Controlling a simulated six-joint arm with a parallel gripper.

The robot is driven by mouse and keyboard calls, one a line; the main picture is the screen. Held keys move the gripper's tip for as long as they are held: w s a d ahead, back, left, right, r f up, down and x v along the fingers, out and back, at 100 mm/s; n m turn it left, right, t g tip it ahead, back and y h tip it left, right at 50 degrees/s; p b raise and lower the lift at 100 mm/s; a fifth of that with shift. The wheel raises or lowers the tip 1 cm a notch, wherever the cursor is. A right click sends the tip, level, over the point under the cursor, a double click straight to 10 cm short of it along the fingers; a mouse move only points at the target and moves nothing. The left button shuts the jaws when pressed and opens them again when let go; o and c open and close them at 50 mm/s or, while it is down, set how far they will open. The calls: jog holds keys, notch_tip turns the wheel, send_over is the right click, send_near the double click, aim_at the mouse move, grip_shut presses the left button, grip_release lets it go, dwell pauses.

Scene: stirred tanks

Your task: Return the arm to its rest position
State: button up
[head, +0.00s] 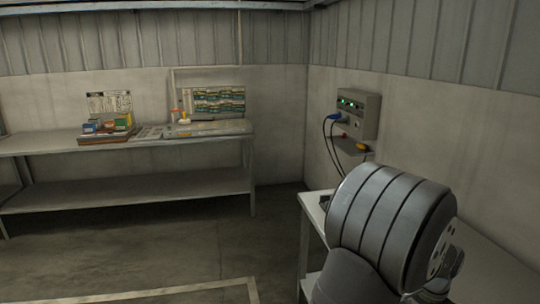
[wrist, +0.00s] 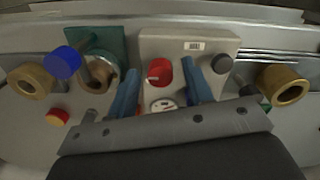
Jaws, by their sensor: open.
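My gripper (wrist: 160,76) shows in the wrist view with its two blue fingers spread apart and nothing held between them. Beyond the fingers is a pale panel (wrist: 190,45) with a red knob (wrist: 159,72), and a round dial (wrist: 163,105) shows below the knob. I cannot tell how far the fingertips are from the panel. In the head view my grey arm fills the lower right, and the gripper does not show there.
In the wrist view a blue knob (wrist: 62,62) and a brass ring (wrist: 28,81) are at left; a black knob (wrist: 221,64) and another brass ring (wrist: 283,84) are at right. The head view shows a wall box (head: 357,115) with cables, a laden bench (head: 200,130) and clear floor.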

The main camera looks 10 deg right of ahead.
jog(key=n, duration=0.4)
jog(key=shift+r, duration=0.2)
jog(key=n, duration=0.4)
jog(key=shift+n, duration=0.3)
jog(key=n, duration=0.3)
jog(key=shift+n, duration=2.6)
